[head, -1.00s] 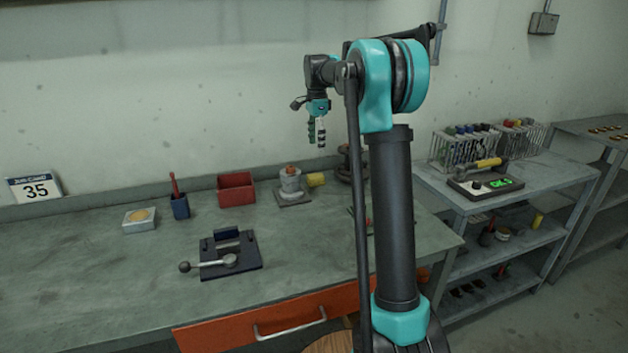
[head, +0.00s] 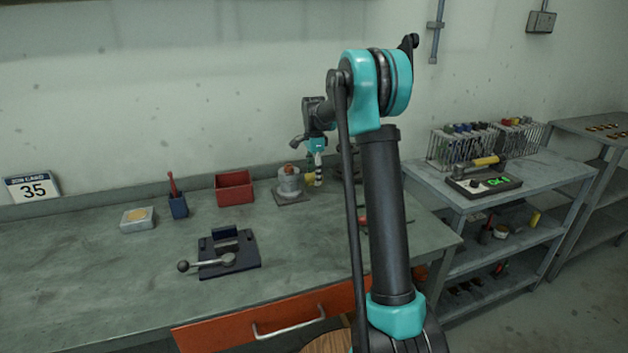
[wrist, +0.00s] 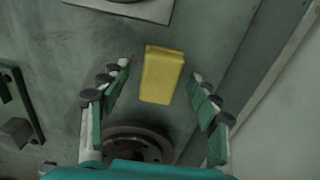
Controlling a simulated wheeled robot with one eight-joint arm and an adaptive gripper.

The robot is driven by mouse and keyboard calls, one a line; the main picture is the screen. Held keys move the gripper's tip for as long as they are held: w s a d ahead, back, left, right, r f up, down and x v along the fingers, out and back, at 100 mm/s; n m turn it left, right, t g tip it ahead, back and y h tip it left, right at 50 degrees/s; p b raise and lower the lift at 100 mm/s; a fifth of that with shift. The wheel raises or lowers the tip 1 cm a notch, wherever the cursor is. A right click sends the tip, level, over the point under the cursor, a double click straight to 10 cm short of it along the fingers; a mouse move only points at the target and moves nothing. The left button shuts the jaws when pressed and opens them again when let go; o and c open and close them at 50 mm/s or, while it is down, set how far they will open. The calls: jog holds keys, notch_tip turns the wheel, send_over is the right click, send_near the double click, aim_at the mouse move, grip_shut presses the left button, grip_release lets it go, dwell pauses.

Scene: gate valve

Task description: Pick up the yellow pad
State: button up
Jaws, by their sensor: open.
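The yellow pad (wrist: 162,76) is a small yellow block on the bench, seen from above in the wrist view. It lies between the two open fingers of my gripper (wrist: 160,72), with a gap on each side. In the head view my gripper (head: 317,172) hangs over the back of the bench, beside the grey round fitting. Only a bit of the yellow pad (head: 309,181) shows there, mostly hidden behind the gripper. How far the fingertips are above the pad is hard to tell. Nothing is held.
The grey fitting on its plate (head: 289,186) stands just left of the pad. A dark round wheel-like part (wrist: 136,142) lies close by in the wrist view. A red bin (head: 235,187), blue pen cup (head: 178,205) and dark clamp fixture (head: 230,255) stand further left.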

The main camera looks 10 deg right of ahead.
jog(key=shift+f, duration=0.25)
jog(key=c, duration=1.1)
jog(key=shift+r, duration=0.2)
jog(key=shift+c, duration=0.2)
notch_tip(320, 180, up, 20)
jog(key=shift+f, duration=0.15)
